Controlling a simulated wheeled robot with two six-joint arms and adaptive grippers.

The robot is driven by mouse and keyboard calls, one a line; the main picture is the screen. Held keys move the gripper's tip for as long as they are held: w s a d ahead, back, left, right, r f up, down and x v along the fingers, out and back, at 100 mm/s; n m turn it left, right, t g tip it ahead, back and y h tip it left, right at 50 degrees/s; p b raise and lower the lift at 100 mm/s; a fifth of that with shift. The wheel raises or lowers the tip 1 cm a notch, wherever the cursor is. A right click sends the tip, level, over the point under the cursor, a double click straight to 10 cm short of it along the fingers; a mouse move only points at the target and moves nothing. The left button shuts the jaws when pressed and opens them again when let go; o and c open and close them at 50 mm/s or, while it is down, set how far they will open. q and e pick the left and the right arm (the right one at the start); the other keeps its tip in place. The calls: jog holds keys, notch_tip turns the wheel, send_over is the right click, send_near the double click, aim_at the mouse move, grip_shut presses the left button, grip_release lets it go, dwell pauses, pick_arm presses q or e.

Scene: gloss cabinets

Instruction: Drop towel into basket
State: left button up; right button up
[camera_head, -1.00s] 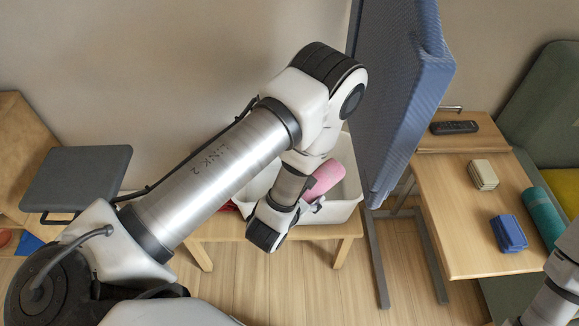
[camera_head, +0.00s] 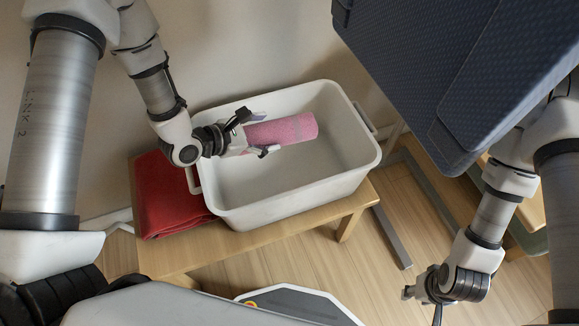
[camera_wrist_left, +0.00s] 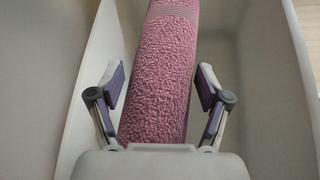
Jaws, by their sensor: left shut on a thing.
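A rolled pink towel (camera_head: 290,129) with a paler band is over the inside of the white basket (camera_head: 290,205). My left gripper (camera_head: 262,134) is shut on the near end of the roll, one finger on each side. In the left wrist view the towel (camera_wrist_left: 165,60) runs away from the gripper (camera_wrist_left: 160,85) between pale basket walls. I cannot tell whether the towel touches the basket floor. My right gripper (camera_head: 418,292) hangs low at the right, away from the basket; its finger opening is unclear.
The basket stands on a wooden bench (camera_head: 185,258). A folded red cloth (camera_head: 165,195) lies on the bench left of the basket. A large dark blue padded panel (camera_head: 430,60) rises at the right, close to the basket. Wooden floor (camera_head: 330,265) shows in front.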

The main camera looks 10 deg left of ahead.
pick_arm(q)
jog(key=shift+f+b, duration=0.4)
jog(key=shift+f, duration=0.45)
jog(key=shift+d, duration=0.1)
pick_arm(e)
jog(key=shift+f, duration=0.9)
pick_arm(q)
jog(key=shift+r, duration=0.1)
jog(key=o, duration=1.2)
jog(key=shift+s, duration=0.1)
pick_arm(e)
jog(key=shift+s, duration=0.1)
pick_arm(q)
jog(key=v, duration=1.2)
